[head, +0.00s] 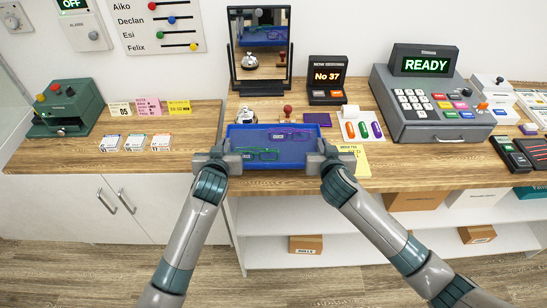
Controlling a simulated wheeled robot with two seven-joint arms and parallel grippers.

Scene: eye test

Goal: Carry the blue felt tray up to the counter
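The blue felt tray (308,156) is in the middle of the head view, over the front part of the wooden counter (290,180). It looks about level; I cannot tell whether its underside touches the counter. A pair of teal glasses (262,154) and a pair of purple glasses (291,136) lie in it. My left gripper (227,158) is at the tray's left wall and my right gripper (325,158) is at its right wall. Both appear shut on these walls; the fingertips are partly hidden.
Behind the tray are a bell (240,118), a stamp (288,114), a mirror (259,75) and a number display (327,82). To the right are a pill-coloured sample board (362,132), a yellow note (357,157) and a register (430,105). Counter left of the tray is partly clear.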

